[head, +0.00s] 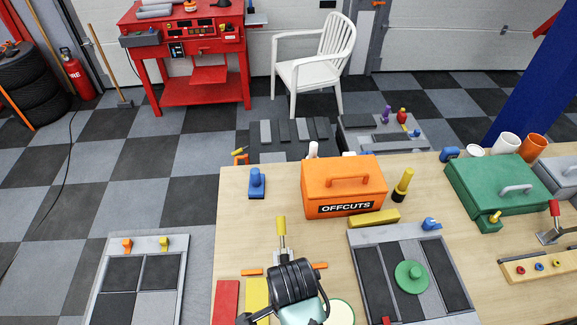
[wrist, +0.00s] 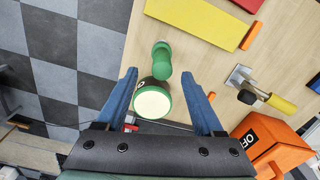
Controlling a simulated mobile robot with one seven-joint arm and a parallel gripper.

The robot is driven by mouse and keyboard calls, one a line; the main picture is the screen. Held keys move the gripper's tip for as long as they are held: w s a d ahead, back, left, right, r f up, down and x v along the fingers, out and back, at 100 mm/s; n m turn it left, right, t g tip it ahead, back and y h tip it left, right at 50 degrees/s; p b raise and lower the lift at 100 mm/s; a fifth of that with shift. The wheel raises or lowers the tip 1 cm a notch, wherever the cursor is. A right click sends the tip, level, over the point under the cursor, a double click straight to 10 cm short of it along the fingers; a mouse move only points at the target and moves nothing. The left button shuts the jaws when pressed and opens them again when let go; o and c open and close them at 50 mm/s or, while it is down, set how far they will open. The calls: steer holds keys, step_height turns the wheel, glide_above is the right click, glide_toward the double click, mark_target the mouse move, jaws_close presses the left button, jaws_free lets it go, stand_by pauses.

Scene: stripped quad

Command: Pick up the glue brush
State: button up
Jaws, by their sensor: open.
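I cannot tell for certain which thing is the glue brush. A green piece with a rounded end (wrist: 161,58) and a pale, green-rimmed disc (wrist: 152,102) show in the wrist view. The disc also shows in the head view (head: 341,313), partly hidden by my arm. My gripper (wrist: 161,74) is open, its blue fingers on either side of the green piece in the picture; contact does not show. A yellow-handled tool with a metal plate (wrist: 281,103) lies to the right; its handle shows in the head view (head: 281,226). My fingertips are hidden in the head view.
An orange OFFCUTS box (head: 344,181) stands on the wooden bench, with a yellow-and-black upright tool (head: 402,186) beside it. A grey tray with a green disc (head: 411,276) is at right. Red (head: 227,302) and yellow strips lie at left. A green box (head: 497,183) stands farther right.

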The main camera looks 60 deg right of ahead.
steer(key=shift+w+f+p, duration=0.2)
steer(key=shift+f+p, duration=0.7)
steer(key=shift+f, duration=2.1)
jaws_close()
